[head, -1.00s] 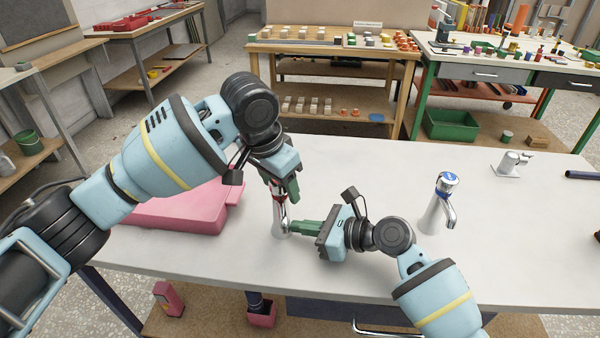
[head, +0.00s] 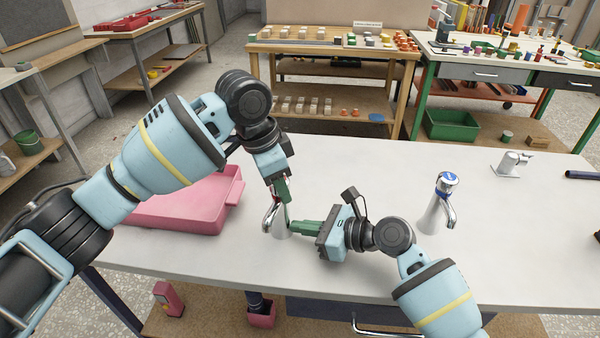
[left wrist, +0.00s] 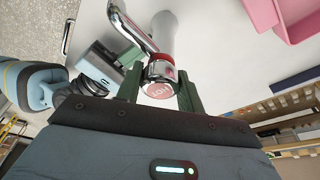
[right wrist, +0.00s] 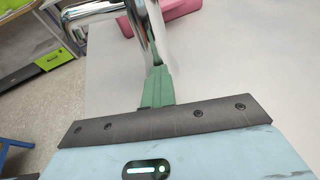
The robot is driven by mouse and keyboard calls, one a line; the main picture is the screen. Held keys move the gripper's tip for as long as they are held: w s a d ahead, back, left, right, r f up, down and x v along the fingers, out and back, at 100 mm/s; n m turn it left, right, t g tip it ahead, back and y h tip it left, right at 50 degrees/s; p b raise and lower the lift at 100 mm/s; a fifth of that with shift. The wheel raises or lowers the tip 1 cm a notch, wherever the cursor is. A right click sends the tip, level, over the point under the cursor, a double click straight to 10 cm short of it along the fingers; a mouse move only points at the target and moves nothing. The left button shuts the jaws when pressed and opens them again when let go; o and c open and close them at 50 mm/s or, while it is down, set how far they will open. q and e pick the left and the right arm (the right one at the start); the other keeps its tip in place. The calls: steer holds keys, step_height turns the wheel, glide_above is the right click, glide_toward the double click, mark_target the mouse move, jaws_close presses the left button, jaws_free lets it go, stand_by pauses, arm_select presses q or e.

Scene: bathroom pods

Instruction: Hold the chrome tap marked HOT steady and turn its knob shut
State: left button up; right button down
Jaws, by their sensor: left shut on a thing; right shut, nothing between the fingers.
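The chrome tap (head: 280,227) stands upright on the white bench; its spout shows on its left in the head view. Its red-ringed knob marked HOT (left wrist: 157,91) shows in the left wrist view. My left gripper (head: 283,192) comes from above and is shut on that knob, one green finger on each side. My right gripper (head: 295,228) is low beside the tap body, shut with nothing between its fingers. In the right wrist view its closed green fingers (right wrist: 158,82) end at the tap body; I cannot tell whether they touch it.
A second tap with a blue top (head: 440,205) stands to the right on the bench (head: 350,165). A pink tray (head: 190,213) lies left of the HOT tap, under my left arm. The bench behind the HOT tap is clear.

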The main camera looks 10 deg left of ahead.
arm_select(q)
steer(key=m, duration=0.3)
steer(key=m+g, duration=0.1)
steer(key=m, duration=0.2)
steer(key=shift+g, duration=0.3)
steer(key=o, duration=0.8)
steer(key=shift+d+v, duration=0.25)
steer(key=shift+v, duration=0.95)
steer(key=shift+d+v, duration=0.25)
steer(key=shift+v, duration=1)
steer(key=shift+s+r, duration=0.1)
steer(key=shift+r, duration=0.1)
